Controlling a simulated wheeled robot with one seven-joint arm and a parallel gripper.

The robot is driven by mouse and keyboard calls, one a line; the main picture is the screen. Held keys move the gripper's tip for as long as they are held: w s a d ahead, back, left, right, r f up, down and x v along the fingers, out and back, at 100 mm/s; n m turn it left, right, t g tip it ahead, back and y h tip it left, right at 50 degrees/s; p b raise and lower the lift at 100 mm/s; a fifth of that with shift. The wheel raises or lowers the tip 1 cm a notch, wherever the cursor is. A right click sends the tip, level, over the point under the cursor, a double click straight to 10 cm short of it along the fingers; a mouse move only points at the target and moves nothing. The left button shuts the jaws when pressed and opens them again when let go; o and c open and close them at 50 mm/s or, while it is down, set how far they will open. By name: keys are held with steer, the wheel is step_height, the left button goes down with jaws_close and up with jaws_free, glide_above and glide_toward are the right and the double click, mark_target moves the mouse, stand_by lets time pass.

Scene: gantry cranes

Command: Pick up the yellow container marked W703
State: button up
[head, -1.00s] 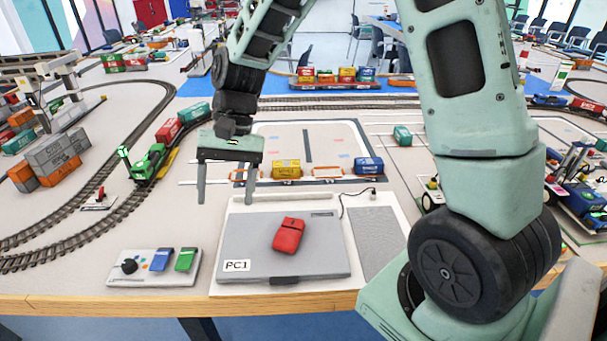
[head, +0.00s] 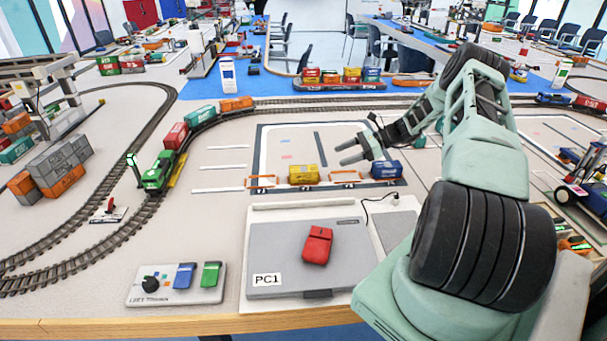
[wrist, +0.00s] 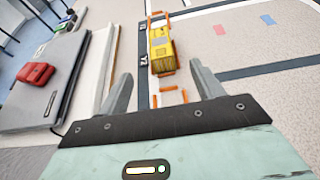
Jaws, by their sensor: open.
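The yellow container (head: 304,174) sits in a row of orange frames beyond the laptop; its marking is too small to read in the head view. My gripper (head: 340,155) is open and empty, above and to the right of it, with its fingers pointing left. In the wrist view, the yellow container (wrist: 162,50) shows ahead of my gripper (wrist: 161,71), in line with the gap between the fingers. It is apart from both fingers, and nothing covers it.
A blue container (head: 387,169) sits right of the yellow one, with an orange frame (head: 346,177) between. A grey PC1 laptop (head: 275,255) bears a red mouse-like object (head: 317,245). A green train (head: 160,171) stands on the left track. Another yellow container (head: 350,74) is at the back.

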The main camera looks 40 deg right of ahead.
steer(key=p, duration=0.2)
glide_toward(303, 172)
steer(key=w, duration=0.1)
steer(key=w+a+f, duration=0.2)
steer(key=shift+w+a, duration=0.1)
steer(key=shift+w, duration=0.25)
steer(key=shift+f+p+x, duration=0.2)
steer(key=shift+p+x, duration=0.35)
steer(key=shift+x, duration=0.9)
steer(key=shift+f+p+x, duration=0.2)
steer(key=shift+p+x, duration=0.3)
steer(key=shift+x, duration=0.95)
steer(key=c, duration=1.1)
